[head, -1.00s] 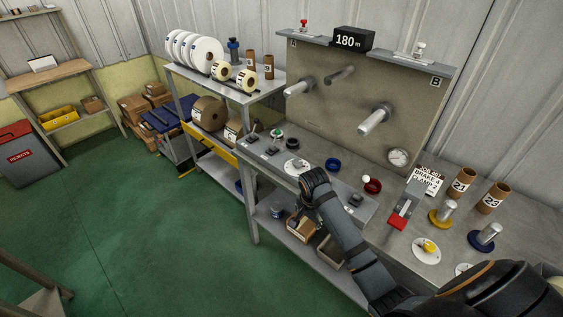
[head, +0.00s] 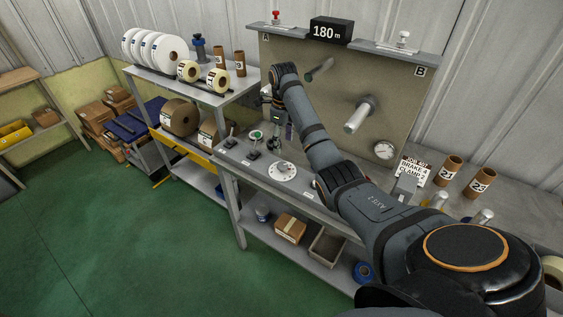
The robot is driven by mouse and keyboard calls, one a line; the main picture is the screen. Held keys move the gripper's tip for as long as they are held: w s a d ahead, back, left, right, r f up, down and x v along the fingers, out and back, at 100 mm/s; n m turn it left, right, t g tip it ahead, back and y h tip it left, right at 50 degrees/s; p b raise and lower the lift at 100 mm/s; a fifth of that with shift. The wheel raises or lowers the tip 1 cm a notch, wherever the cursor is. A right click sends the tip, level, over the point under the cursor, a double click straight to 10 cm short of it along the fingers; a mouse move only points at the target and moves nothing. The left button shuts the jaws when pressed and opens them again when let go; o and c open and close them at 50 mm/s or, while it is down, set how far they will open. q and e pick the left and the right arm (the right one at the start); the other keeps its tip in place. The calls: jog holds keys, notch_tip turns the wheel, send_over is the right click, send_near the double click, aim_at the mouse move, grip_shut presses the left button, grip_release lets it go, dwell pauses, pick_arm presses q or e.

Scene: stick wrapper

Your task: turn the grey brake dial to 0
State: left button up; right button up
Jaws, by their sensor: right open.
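The grey brake dial (head: 283,171) sits on a round white scale plate on the bench's left part, with a small red mark near its knob. The scale numbers are too small to read, so its setting cannot be told. My right gripper (head: 283,140) hangs fingers-down above and behind the dial, in front of the backboard's left side. It is open and holds nothing that I can see; it looks apart from the dial. My left gripper is not in view. My right arm hides much of the bench to the right of the dial.
Spindles (head: 359,115) stick out of the backboard (head: 340,75). A job card (head: 413,171), a gauge (head: 385,150) and cardboard cores (head: 447,171) are at the right. Boxes (head: 290,227) lie on the lower shelf.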

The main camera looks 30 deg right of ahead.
jog(key=b, duration=0.5)
send_over(282, 164)
notch_tip(282, 164, down, 6)
jog(key=shift+s+f, duration=0.15)
jog(key=shift+f, duration=0.05)
notch_tip(282, 164, down, 3)
jog(key=shift+r+p, duration=0.1)
jog(key=shift+p, duration=0.55)
jog(key=shift+f, duration=0.5)
